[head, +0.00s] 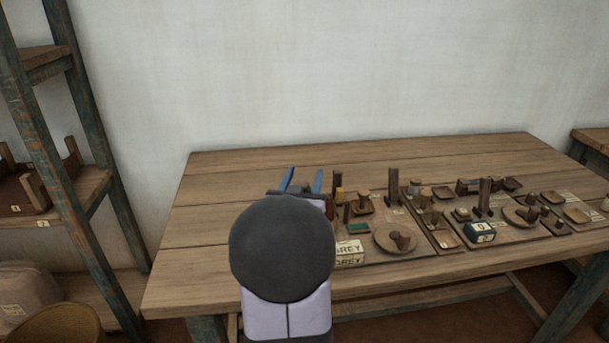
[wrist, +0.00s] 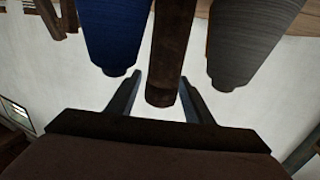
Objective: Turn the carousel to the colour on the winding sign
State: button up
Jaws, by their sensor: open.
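The winding sign (head: 348,248) reads GREY and stands near the front of the table, just right of my arm. My gripper (head: 302,182) is raised over the left part of the work area with its two fingers apart. In the wrist view, my open gripper (wrist: 162,92) has the end of a dark wooden post (wrist: 168,55) between its fingers; I cannot tell whether they touch it. A blue yarn cone (wrist: 112,35) is left of the post and a grey yarn cone (wrist: 248,45) is right of it. The carousel's base is hidden behind my arm in the head view.
Flat boards with wooden dishes (head: 396,240), upright posts (head: 393,186) and a dark green box marked 0 (head: 480,233) fill the table's right half. The table's left part (head: 205,225) is clear. A shelf rack (head: 95,150) stands at left.

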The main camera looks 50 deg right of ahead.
jog(key=shift+w+d, duration=0.15)
jog(key=shift+d, duration=0.2)
jog(key=shift+c, duration=0.2)
grip_shut()
jog(key=shift+t+b, duration=0.3)
jog(key=shift+b, duration=0.15)
jog(key=shift+w+a+r+n+t+y+b, duration=0.15)
jog(key=shift+w+n+t+y+b, duration=0.1)
jog(key=shift+n+t+y+b, duration=0.5)
jog(key=shift+w+a+n+t+y+b, duration=0.2)
jog(key=shift+n+t+y+b, duration=0.35)
jog(key=shift+n+t, duration=0.25)
